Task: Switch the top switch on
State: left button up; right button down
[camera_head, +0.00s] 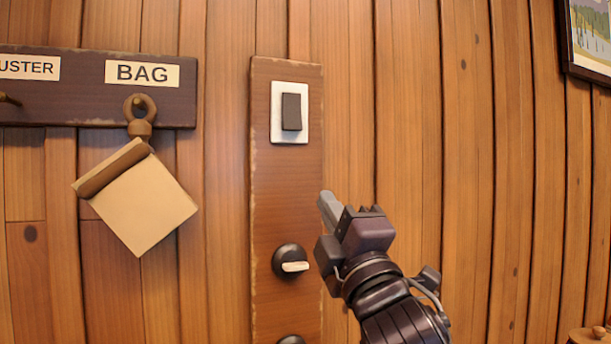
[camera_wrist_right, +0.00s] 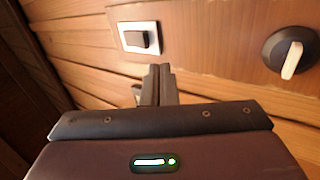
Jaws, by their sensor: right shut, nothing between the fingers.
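The top switch (camera_head: 291,112) is a dark rocker on a white plate, near the top of a brown vertical board (camera_head: 286,185) on the wall. It also shows in the right wrist view (camera_wrist_right: 140,39), just beyond my fingertips. I cannot tell its on or off position. My right gripper (camera_head: 327,205) is shut and empty, below and to the right of the switch, with a gap between them. Its closed fingers show in the right wrist view (camera_wrist_right: 160,72). My left gripper is not in view.
A round black knob with a pale lever (camera_head: 291,262) sits lower on the board, beside my right gripper. Part of another dark knob (camera_head: 291,340) shows below. At left, a tan bag (camera_head: 143,203) hangs from a labelled rack (camera_head: 60,113). A framed picture (camera_head: 588,40) hangs upper right.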

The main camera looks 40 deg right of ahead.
aim_at(299, 130)
jog(key=shift+s+r+n+t, duration=0.15)
jog(key=shift+s+r, duration=0.15)
jog(key=shift+r, duration=0.2)
jog(key=shift+s+r+n+t, duration=0.15)
jog(key=shift+s+r, duration=0.15)
jog(key=shift+r, duration=0.2)
jog(key=p+x, duration=0.8)
jog(key=x, duration=0.5)
jog(key=shift+r, duration=0.25)
jog(key=shift+w+p, duration=0.35)
jog(key=shift+w, duration=0.1)
